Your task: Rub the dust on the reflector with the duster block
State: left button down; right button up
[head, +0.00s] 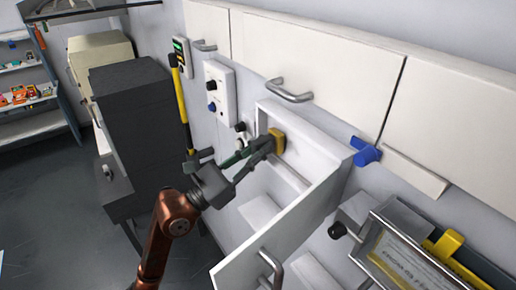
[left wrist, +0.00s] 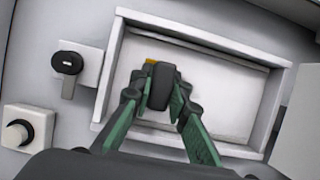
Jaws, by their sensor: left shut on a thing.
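My left gripper (head: 264,150) reaches into an open white wall cabinet (head: 318,131). It is shut on the duster block, whose yellow part (head: 278,141) shows beyond the fingertips. In the left wrist view the green-padded fingers (left wrist: 162,92) hold a dark part of the duster block (left wrist: 163,78), with a sliver of yellow behind it. A pale panel (left wrist: 225,92) inside a white frame lies behind the block; it may be the reflector. I cannot tell whether the block touches the panel. No dust shows clearly. My right gripper is not in view.
The cabinet's white door (head: 295,228) stands open toward me, right of my left arm. A blue fitting (head: 364,151) sticks out at right. A dark grey cabinet (head: 140,130) stands at left.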

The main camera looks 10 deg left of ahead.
pick_arm(q)
jog(key=shift+w+d, duration=0.25)
jog(key=shift+d, duration=0.1)
jog(key=shift+s+d+r+p, duration=0.15)
jog(key=shift+s+d+p, duration=0.5)
jog(key=shift+p, duration=0.3)
jog(key=shift+s+d+p, duration=1.7)
jog(key=shift+s+d, duration=0.2)
jog(key=shift+d, duration=0.1)
jog(key=w+a, duration=0.1)
jog(key=w+a+b, duration=0.1)
jog(key=a, duration=0.1)
jog(key=shift+w+f+b, duration=0.2)
jog(key=shift+w+b, duration=0.1)
jog(key=shift+w, duration=0.1)
jog(key=shift+w+a+b, duration=0.85)
jog(key=shift+w+a, duration=0.35)
